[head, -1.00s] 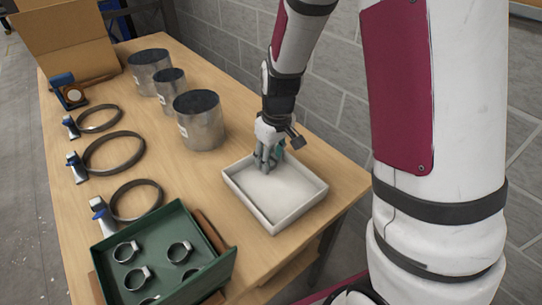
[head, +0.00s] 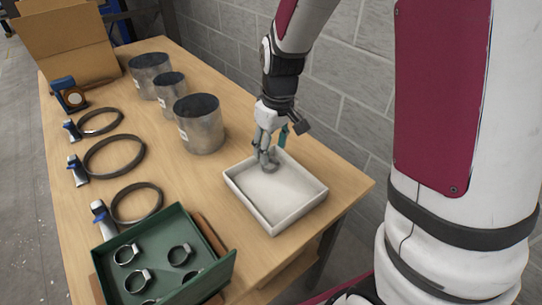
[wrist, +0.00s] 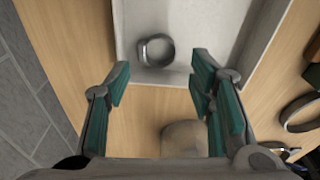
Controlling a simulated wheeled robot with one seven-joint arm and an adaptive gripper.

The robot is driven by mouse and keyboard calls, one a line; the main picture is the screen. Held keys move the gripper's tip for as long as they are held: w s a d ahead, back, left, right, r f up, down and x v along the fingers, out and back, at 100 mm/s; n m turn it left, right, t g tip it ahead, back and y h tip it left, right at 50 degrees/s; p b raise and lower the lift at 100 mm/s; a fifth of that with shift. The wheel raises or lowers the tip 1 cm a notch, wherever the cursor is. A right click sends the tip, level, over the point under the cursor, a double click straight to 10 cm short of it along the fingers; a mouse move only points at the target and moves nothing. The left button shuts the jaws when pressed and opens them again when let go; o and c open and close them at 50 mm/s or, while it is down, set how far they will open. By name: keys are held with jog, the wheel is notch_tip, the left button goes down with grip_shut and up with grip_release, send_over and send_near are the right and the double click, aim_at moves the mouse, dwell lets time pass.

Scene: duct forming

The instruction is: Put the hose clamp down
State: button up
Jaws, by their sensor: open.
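A small metal hose clamp (wrist: 157,50) lies in the white tray (wrist: 222,22), near the tray wall closest to my gripper in the wrist view. My gripper (wrist: 163,82) is open and empty, its teal-padded fingers wide apart, with the clamp ahead of the gap between them. In the head view my gripper (head: 272,150) is over the far left end of the tray (head: 277,226). The clamp there is hard to make out near the fingers.
A green bin (head: 205,262) of several clamps stands at the front. Three metal duct pieces (head: 202,130) stand left of the tray. Three large band clamps (head: 114,155) and a cardboard box (head: 68,45) are farther left. Bare tabletop surrounds the tray.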

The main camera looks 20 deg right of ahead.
aim_at(274, 168)
jog(key=s+r+m+t, duration=0.1)
jog(key=s+r+m, duration=0.1)
jog(key=s+r, duration=1.15)
jog(key=s+r+m+t, duration=0.1)
jog(key=s+r+m, duration=0.1)
jog(key=s, duration=0.9)
jog(key=shift+r, duration=0.4)
notch_tip(274, 168, up, 4)
jog(key=p, duration=0.3)
jog(key=shift+f+t, duration=0.25)
jog(key=shift+t, duration=0.15)
jog(key=shift+o, duration=0.2)
jog(key=shift+w, duration=0.1)
